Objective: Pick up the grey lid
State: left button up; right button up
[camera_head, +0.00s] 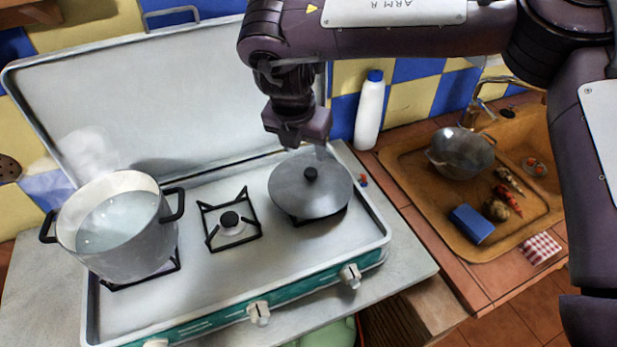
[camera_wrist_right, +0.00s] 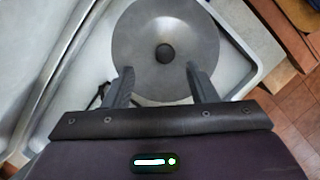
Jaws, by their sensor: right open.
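The grey lid (camera_head: 310,185) is round with a small black knob (camera_head: 310,173). It lies over the right burner of the stove; whether a pan is under it I cannot tell. My right gripper (camera_head: 308,150) is above the far side of the lid, pointing down. In the right wrist view the lid (camera_wrist_right: 140,45) is ahead of the fingers, and its knob (camera_wrist_right: 165,54) shows just beyond and between the two fingertips (camera_wrist_right: 160,75). The fingers are apart with nothing between them. My left gripper is not in view.
A steaming pot (camera_head: 120,235) of water stands on the left burner. The middle burner (camera_head: 231,224) is bare. The stove's raised cover (camera_head: 190,100) stands behind. A white bottle (camera_head: 369,115) with a blue cap stands right of the stove, before the sink (camera_head: 410,160).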

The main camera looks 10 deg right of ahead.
aim_at(310, 171)
jog(key=p+x, duration=0.1)
jog(key=x, duration=0.1)
jog(key=p+x, duration=0.1)
jog(key=x, duration=0.1)
jog(key=s+p+x, duration=0.1)
jog(key=x, duration=0.1)
jog(key=shift+d+f, duration=0.2)
jog(key=shift+f, duration=0.1)
jog(key=shift+w+f, duration=0.25)
jog(key=shift+f, duration=0.25)
jog(key=shift+r, duration=0.1)
grip_shut()
